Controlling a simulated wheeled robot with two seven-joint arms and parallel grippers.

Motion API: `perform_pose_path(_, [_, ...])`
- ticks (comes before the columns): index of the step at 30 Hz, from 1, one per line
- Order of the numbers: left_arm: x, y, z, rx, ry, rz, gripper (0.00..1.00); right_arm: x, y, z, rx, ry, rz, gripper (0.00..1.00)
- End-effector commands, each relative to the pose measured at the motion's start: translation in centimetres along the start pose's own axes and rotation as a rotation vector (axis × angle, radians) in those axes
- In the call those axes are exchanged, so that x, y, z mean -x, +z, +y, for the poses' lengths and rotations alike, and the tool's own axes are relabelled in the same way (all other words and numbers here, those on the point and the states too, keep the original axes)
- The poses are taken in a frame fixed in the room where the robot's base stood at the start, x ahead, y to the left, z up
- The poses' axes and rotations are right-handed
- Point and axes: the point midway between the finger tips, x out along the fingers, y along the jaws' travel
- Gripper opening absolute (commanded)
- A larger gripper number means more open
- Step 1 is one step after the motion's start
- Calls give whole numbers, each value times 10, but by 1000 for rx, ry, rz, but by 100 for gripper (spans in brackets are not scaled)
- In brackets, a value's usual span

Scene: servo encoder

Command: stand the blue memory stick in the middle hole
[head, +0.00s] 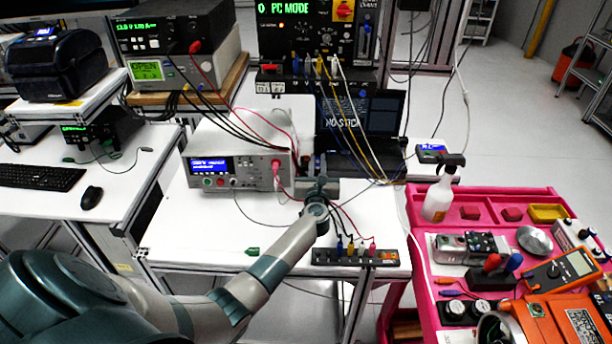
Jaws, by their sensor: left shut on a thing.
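My left arm comes in from the lower left, and its gripper (318,186) is over the back of the white bench, just right of the bench instrument. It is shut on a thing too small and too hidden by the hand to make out. I cannot pick out the blue memory stick for certain. A dark strip (328,258) lies at the bench's front right, with blue, yellow and pink plugs on its top. I cannot make out the middle hole. The laptop screen (358,112) behind reads "NO STICK". My right gripper is not in view.
The white instrument (236,168) with a blue display stands left of my gripper. Loose cables hang behind and right of it. A small green piece (252,251) lies at the bench's front. A crowded pink cart (425,290) stands right. The bench's front left is mostly clear.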

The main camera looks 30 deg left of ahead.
Motion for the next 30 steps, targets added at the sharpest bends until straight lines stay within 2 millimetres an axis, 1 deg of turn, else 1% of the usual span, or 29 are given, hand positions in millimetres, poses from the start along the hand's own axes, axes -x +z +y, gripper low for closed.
perform_pose_path(30, [-35, -14, 19, -1, 0, -1, 0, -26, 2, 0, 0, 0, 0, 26])
